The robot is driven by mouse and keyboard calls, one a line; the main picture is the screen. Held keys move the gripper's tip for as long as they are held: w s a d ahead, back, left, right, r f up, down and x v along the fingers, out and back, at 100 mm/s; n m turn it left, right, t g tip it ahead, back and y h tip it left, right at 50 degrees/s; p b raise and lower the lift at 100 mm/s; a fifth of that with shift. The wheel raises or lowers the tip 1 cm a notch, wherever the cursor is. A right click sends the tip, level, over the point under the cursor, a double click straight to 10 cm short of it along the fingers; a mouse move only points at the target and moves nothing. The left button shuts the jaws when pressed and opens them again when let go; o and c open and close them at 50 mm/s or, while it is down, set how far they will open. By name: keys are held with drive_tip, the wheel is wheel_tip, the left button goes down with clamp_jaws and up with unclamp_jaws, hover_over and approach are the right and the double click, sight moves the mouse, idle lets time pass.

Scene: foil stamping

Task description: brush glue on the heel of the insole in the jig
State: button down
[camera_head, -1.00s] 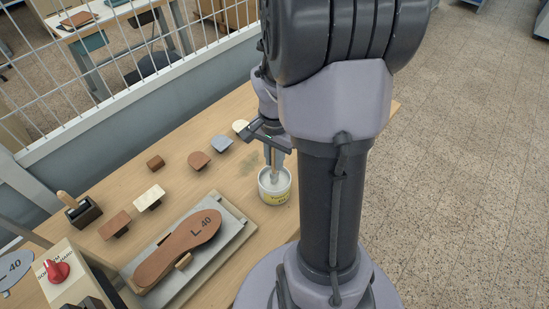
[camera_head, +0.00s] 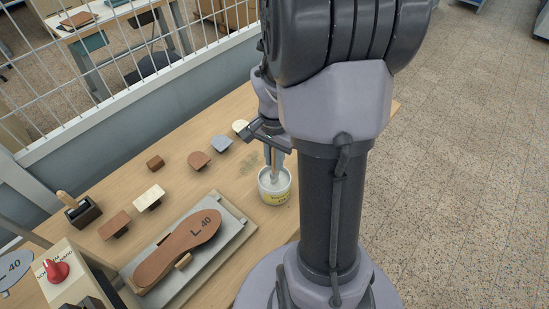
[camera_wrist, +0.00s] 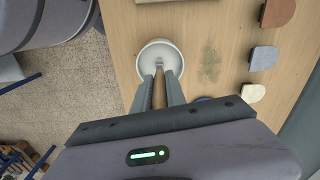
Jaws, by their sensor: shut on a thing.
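The brown insole (camera_head: 178,249), marked "L 40", lies in the grey jig (camera_head: 232,232) on the wooden table. Its plain rounded end points to the lower left, and the marked end to the upper right. My gripper (camera_head: 273,160) is over the white glue pot (camera_head: 274,196), to the right of the jig. It is shut on the wooden handle of the brush (camera_wrist: 159,94). The brush points down into the pot, which also shows in the wrist view (camera_wrist: 174,51). The bristle end is hard to make out against the white inside.
Several small pads lie behind the jig, among them a cream one (camera_head: 149,198) and a grey one (camera_head: 222,143). A dark block with a wooden handle (camera_head: 82,210) stands at the left. A box with a red knob (camera_head: 57,271) is at the lower left. A white wire fence (camera_head: 120,75) runs along the back.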

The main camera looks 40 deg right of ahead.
wheel_tip(320, 180, up, 7)
drive_tip(key=p, duration=0.5)
idle(0.5)
